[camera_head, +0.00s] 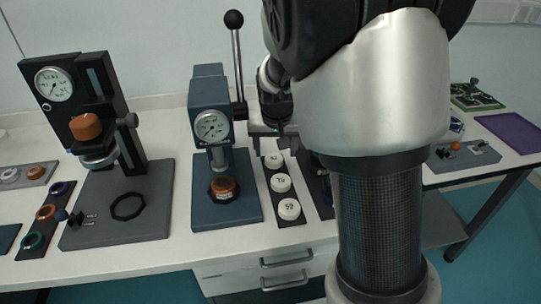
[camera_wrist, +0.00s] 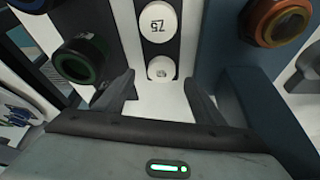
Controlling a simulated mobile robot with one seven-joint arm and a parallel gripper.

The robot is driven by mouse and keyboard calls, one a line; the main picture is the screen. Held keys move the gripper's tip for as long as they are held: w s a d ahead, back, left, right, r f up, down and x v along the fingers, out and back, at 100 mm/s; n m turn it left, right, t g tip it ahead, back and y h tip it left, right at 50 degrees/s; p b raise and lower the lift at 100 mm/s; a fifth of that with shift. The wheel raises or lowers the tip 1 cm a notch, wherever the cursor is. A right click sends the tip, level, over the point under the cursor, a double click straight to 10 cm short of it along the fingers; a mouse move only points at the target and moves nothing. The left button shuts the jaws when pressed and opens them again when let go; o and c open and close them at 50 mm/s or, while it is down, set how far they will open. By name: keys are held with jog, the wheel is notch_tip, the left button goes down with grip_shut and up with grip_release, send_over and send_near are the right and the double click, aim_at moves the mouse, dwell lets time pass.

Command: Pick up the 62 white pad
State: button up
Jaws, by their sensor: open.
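Three white round pads lie in a row on a dark strip (camera_head: 270,195) in the head view. The far pad (camera_head: 273,160) is closest to my gripper (camera_head: 274,134); its label is too small to read surely. The middle pad (camera_head: 281,182) and the near pad (camera_head: 289,209) also carry numbers. In the wrist view, the far pad (camera_wrist: 161,69) lies just beyond and between the fingertips of my open, empty gripper (camera_wrist: 158,83). A larger pad (camera_wrist: 157,23), marked 75 upside down, lies beyond it. My arm hides part of the bench.
A blue press (camera_head: 210,130) with an orange part (camera_head: 223,189) on its base stands left of the strip. A black press (camera_head: 85,110) stands farther left. Dark ringed parts (camera_wrist: 82,60) lie on the strip's other side. Bare white bench shows between the fingers.

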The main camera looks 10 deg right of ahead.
aim_at(274, 159)
jog(key=b+x, duration=0.1)
jog(key=x, duration=0.3)
jog(key=shift+w+a+f, duration=0.1)
jog(key=shift+w+f, duration=0.05)
jog(key=shift+f, duration=0.2)
jog(key=c, duration=1.1)
jog(key=shift+r, duration=0.2)
jog(key=shift+c, duration=0.2)
